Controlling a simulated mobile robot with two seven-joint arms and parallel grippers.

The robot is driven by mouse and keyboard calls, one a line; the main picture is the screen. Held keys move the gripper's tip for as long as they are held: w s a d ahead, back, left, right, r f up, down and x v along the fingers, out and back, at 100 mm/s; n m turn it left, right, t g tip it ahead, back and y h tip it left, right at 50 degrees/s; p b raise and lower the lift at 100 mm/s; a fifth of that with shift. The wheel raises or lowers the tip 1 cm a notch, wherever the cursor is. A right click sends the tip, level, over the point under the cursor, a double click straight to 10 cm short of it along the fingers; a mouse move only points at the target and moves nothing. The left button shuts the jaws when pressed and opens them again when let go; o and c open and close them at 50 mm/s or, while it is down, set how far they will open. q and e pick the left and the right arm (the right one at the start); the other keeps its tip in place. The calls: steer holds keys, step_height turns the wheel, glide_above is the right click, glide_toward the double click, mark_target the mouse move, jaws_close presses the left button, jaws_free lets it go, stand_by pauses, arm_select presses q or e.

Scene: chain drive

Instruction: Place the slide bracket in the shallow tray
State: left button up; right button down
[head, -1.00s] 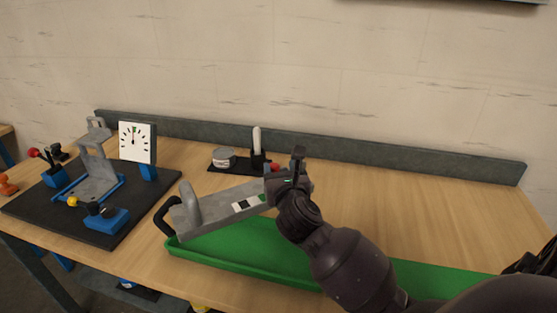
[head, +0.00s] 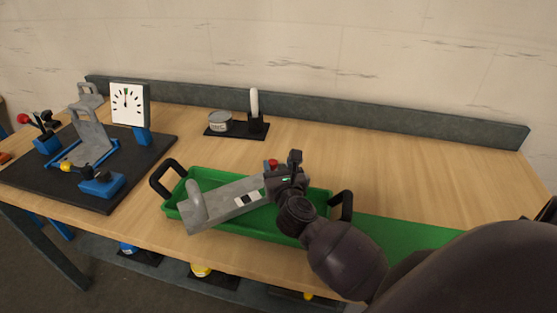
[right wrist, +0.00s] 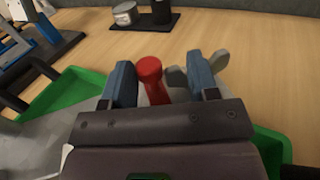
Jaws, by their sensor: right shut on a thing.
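The slide bracket (head: 228,202) is a grey metal piece with an upright rounded lug at its left end and a black-and-white patch. My right gripper (head: 285,174) is shut on its right end. In the right wrist view, the blue-padded fingers (right wrist: 160,82) stand on either side of a red knob (right wrist: 150,72). The shallow tray (head: 178,187) is green with black handles. The bracket lies within the tray's outline, its left end near the front rim; I cannot tell whether it touches the floor. My arm hides the tray's front right. My left gripper is not in view.
A black board (head: 130,170) with a dial (head: 128,104) and blue-based fixtures stands at the left. A small black base (head: 236,131) with a grey tin is behind the tray. A green flat surface (head: 415,232) extends right. The table's back right is clear.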

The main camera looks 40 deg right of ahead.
steer(key=shift+f, duration=0.1)
stand_by(0.3)
steer(key=shift+c, duration=1.8)
jaws_free()
steer(key=shift+f, duration=0.15)
steer(key=shift+r, duration=0.2)
steer(key=shift+s+a+f, duration=0.1)
steer(key=shift+s+a, duration=0.05)
steer(key=shift+s, duration=0.25)
steer(key=v, duration=1.1)
steer(key=shift+s+b, duration=0.15)
steer(key=shift+b, duration=0.15)
steer(key=shift+a, duration=0.1)
